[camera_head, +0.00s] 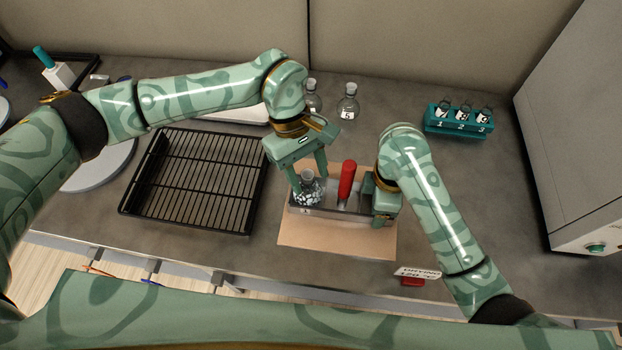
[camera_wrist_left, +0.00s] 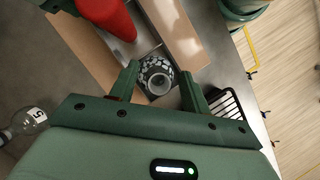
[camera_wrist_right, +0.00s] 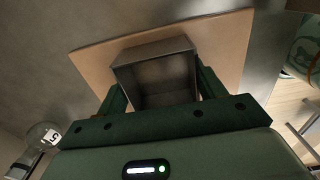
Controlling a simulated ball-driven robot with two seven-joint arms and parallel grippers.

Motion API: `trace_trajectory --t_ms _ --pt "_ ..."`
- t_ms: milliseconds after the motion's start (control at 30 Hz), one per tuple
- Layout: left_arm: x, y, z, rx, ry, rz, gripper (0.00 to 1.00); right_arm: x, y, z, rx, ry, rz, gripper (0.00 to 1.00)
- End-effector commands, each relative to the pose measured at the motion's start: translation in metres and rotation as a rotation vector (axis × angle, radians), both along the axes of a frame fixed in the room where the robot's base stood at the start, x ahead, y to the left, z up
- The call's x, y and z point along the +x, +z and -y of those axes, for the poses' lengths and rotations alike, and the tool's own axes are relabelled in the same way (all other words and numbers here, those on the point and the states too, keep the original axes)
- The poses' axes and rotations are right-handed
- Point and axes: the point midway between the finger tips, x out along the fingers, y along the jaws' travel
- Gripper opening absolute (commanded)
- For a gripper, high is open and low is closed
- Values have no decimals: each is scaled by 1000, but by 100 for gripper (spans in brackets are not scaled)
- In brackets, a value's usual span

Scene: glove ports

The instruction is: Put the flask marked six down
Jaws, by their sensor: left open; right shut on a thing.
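A round flask with a black-and-white pattern (camera_head: 307,194) sits in the left part of a grey metal carrier (camera_head: 322,216); no number shows on it. My left gripper (camera_head: 308,180) is open from above, one finger on each side of this flask, which also shows in the left wrist view (camera_wrist_left: 157,74). My right gripper (camera_head: 384,203) is shut on the carrier's right end, seen between its fingers in the right wrist view (camera_wrist_right: 155,75). A red handle (camera_head: 347,180) stands up from the carrier's middle. A flask marked 5 (camera_head: 347,104) stands behind; another (camera_head: 313,98) is partly hidden, its number unreadable.
The carrier is over a tan board (camera_head: 330,243) near the front edge. A black wire rack (camera_head: 190,180) lies to the left. A teal holder (camera_head: 455,122) marked 1, 2, 3 stands back right, beside a large grey appliance (camera_head: 575,130). Bare counter lies between.

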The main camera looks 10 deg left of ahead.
Motion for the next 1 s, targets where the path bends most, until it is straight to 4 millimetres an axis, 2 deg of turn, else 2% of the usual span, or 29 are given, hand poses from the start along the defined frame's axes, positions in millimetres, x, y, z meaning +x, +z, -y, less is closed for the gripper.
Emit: trace_trajectory --t_ms 200,400,533,767,800,867,1000 --pt "17 50 -15 1 2 5 47 0 1 0 2 0 1 36" --pt "25 79 -23 0 1 1 47 0 1 0 2 0 1 36" --pt "27 86 -26 1 1 0 47 0 1 0 2 0 1 36" --pt "27 87 -26 1 1 -1 47 0 1 0 2 0 1 36" --pt "27 87 -26 1 1 -1 47 0 1 0 2 0 1 77" --pt "28 87 -26 0 1 0 47 0 1 0 1 0 1 94" --pt "27 87 -26 0 1 0 47 0 0 0 1 0 1 94"
